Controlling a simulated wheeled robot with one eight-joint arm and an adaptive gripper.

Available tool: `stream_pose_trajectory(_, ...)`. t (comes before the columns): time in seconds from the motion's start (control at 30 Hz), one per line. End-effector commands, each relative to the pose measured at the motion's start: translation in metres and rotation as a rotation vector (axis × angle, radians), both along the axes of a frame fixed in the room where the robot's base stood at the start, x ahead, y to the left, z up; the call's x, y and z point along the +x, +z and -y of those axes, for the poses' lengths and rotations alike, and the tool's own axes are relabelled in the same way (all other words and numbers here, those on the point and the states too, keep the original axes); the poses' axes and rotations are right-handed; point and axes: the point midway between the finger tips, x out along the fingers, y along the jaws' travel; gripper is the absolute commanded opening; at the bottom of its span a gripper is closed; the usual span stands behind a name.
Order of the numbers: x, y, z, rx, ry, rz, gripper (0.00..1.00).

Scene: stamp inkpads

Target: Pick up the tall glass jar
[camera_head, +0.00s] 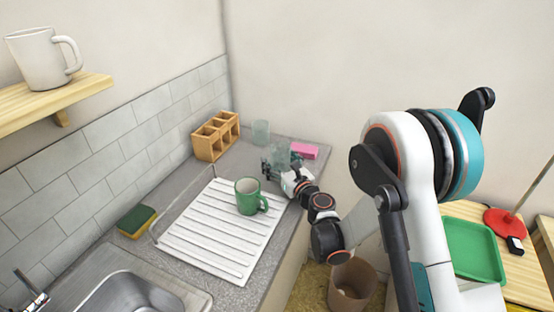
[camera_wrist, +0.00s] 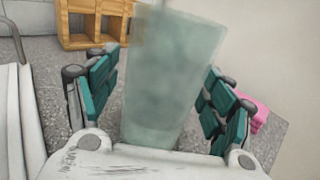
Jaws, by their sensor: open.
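The tall glass jar (camera_wrist: 170,80) is pale green and translucent. In the wrist view it stands between the two teal finger pads of my gripper (camera_wrist: 158,100), with a gap visible on each side. In the head view the jar (camera_head: 281,154) is at the far end of the counter, partly hidden by my gripper (camera_head: 279,170). My gripper is open around it.
A wooden compartment box (camera_head: 215,137) stands behind left, and a pink block (camera_head: 304,151) lies just right of the jar. A green mug (camera_head: 250,196) sits on the white drying rack (camera_head: 205,240) in front. The counter's right edge is close.

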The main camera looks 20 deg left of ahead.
Motion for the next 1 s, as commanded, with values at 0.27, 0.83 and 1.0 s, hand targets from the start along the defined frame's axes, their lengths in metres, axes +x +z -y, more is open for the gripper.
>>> stream_pose_trajectory(0.27,0.000,0.000,0.000,0.000,0.000,0.000,0.46)
stream_pose_trajectory(0.83,0.000,0.003,0.000,0.000,-0.001,0.000,0.17)
stream_pose_trajectory(1.0,0.000,0.010,0.000,0.000,-0.001,0.000,0.17)
